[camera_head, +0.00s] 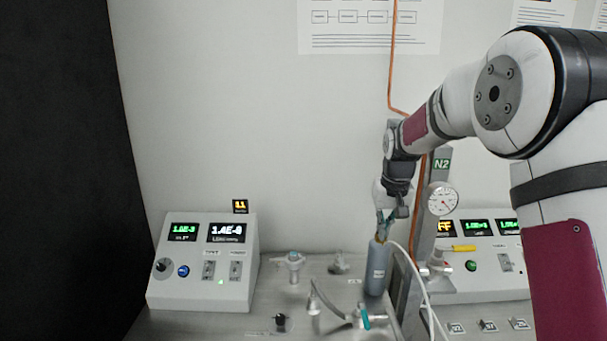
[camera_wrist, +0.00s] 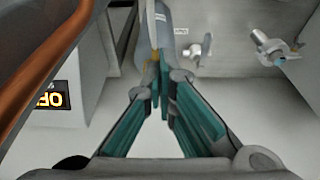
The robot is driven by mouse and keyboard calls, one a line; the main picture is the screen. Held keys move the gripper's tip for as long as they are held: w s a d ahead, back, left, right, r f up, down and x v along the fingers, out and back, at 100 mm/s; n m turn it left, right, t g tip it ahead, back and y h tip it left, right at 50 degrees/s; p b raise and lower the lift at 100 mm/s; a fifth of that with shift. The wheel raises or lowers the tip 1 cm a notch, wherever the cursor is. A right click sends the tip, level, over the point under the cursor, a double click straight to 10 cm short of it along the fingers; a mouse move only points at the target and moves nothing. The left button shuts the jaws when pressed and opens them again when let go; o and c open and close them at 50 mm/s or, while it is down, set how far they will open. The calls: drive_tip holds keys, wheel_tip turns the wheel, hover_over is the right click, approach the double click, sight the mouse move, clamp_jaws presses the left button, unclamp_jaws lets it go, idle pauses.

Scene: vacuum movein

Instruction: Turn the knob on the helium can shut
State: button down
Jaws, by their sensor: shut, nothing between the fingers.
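The helium can (camera_head: 376,270) is a blue-grey upright cylinder with a small label, standing on the grey bench right of centre. Its upper part also shows at the top of the wrist view (camera_wrist: 160,28). My gripper (camera_head: 384,232) is over the top of the can, pointing down, with teal-green fingers. In the wrist view my gripper (camera_wrist: 158,80) has its fingertips together and empty, close to the can. A small brass-coloured piece (camera_wrist: 151,76) shows beside the fingertips. The knob is not clearly seen behind the fingers, and I cannot tell whether they touch it.
A grey post marked N2 with a gauge (camera_head: 442,199) stands just right of the can. A copper pipe (camera_head: 391,60) and a white hose (camera_head: 417,275) run close by. Valve fittings (camera_head: 362,315) stand in front. A control box (camera_head: 203,262) is at left.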

drive_tip(key=shift+s+f, duration=0.15)
drive_tip(key=shift+f, duration=0.25)
idle(0.5)
drive_tip(key=shift+d, duration=0.3)
drive_tip(key=shift+d+b, duration=0.35)
drive_tip(key=shift+b, duration=0.05)
drive_tip(key=shift+d, duration=0.2)
drive_tip(key=shift+s, duration=0.15)
drive_tip(key=w+p+v, duration=0.1)
drive_tip(key=v, duration=0.5)
drive_tip(key=shift+a+r, duration=0.25)
drive_tip(key=shift+r, duration=0.05)
drive_tip(key=shift+w, duration=0.15)
